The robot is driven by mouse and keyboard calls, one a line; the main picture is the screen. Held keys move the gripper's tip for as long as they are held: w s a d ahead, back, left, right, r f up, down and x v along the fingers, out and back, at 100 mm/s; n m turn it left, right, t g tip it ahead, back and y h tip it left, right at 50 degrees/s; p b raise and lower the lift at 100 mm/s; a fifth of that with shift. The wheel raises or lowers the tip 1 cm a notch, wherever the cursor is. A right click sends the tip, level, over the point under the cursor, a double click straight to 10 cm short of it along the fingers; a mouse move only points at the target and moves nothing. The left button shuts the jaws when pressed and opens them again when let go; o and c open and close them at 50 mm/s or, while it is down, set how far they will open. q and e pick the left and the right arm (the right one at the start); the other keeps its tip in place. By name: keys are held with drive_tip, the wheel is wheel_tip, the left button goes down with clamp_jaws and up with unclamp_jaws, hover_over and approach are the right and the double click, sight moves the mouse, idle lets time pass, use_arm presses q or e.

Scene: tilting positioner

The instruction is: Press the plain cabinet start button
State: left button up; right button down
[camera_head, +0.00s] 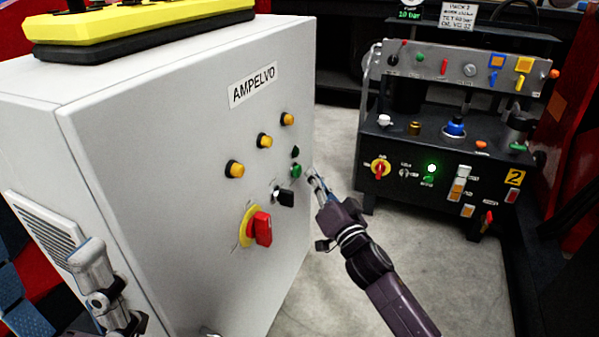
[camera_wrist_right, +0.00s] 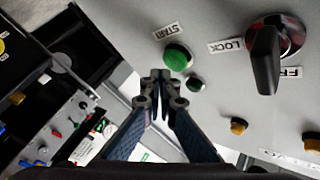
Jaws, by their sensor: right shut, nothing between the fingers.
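The start button is a round green button (camera_head: 296,171) on the front of the white cabinet (camera_head: 190,130). In the right wrist view the green button (camera_wrist_right: 178,57) sits beside a START label. My right gripper (camera_head: 313,178) is shut and empty, its tips close to the right of the button in the head view. In the wrist view the closed fingertips (camera_wrist_right: 160,76) lie just beside and below the button; I cannot tell whether they touch it. A grey jointed part at the lower left looks like my left gripper (camera_head: 95,270); its fingers are unclear.
A smaller dark green round part (camera_head: 295,151) sits near the button. A black LOCK knob (camera_head: 285,197), a red rotary switch (camera_head: 261,229) and yellow buttons (camera_head: 264,141) share the panel. A black control stand (camera_head: 440,150) stands at right, with bare floor between.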

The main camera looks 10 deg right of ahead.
drive_tip(key=shift+a, duration=0.1)
idle(0.7)
drive_tip(key=shift+w+a, duration=0.25)
drive_tip(key=shift+w+a, duration=0.25)
drive_tip(key=shift+a, duration=0.15)
idle(0.8)
drive_tip(key=shift+s+d, duration=0.1)
drive_tip(key=shift+s+d+p, duration=0.4)
drive_tip(key=shift+d+p, duration=0.25)
